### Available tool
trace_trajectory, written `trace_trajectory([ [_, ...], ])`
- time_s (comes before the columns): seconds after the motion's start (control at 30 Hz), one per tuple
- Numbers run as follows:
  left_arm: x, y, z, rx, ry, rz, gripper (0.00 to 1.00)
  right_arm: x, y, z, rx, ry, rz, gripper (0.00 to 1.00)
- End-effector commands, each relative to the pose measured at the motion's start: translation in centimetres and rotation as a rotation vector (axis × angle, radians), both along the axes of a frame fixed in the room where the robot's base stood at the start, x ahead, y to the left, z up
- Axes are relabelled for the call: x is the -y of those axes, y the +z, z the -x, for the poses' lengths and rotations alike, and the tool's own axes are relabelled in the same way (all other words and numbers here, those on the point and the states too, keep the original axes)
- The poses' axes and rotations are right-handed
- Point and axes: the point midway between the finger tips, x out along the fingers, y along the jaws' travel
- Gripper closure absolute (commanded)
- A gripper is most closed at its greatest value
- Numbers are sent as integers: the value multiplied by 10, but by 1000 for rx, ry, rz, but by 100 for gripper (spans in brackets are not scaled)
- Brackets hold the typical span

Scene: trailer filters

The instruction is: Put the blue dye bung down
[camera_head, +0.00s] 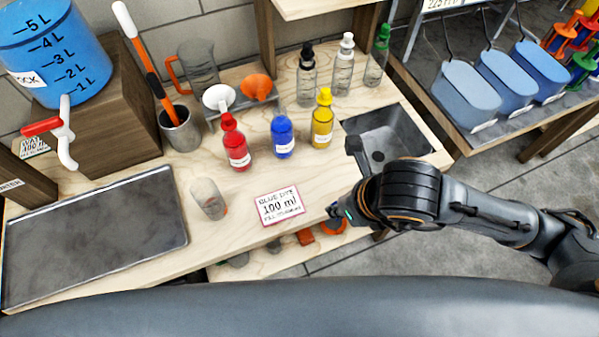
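The blue dye bottle (283,137) stands upright on the wooden bench, between the red bottle (236,147) and the yellow bottle (322,125). Its top looks lower than theirs, with no tall cap like theirs showing. I cannot make out a separate blue bung anywhere. My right gripper (344,180) is over the bench's front right edge, near the sink. Its two fingers look spread apart, and I see nothing between them. My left gripper is not in view.
A card (280,206) reading "BLUE DYE 100 ml" lies near the front edge. A small clear container (208,198) is left of it. A dark tray (95,236) covers the left side. The sink (386,138) is at right. Bare wood shows around the card.

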Motion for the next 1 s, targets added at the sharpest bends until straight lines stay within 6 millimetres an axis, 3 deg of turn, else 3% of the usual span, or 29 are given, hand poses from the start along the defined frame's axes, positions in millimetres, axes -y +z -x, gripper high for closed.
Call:
trace_trajectory([
  [0.17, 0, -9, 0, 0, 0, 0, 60, 1, -7, -4, 3, 1, 0, 95],
  [0.33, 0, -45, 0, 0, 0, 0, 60, 7, -23, -25, 7, -1, -1, 95],
  [0.67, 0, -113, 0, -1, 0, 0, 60, 14, -32, -44, 7, 1, -2, 95],
  [0.7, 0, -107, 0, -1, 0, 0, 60, 19, -31, -55, -1, -6, 3, 95],
  [0.83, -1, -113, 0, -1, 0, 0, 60, 29, -45, -86, -3, -6, 1, 95],
  [1.0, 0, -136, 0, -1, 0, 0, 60, 37, -78, -111, -1, -3, 0, 95],
])
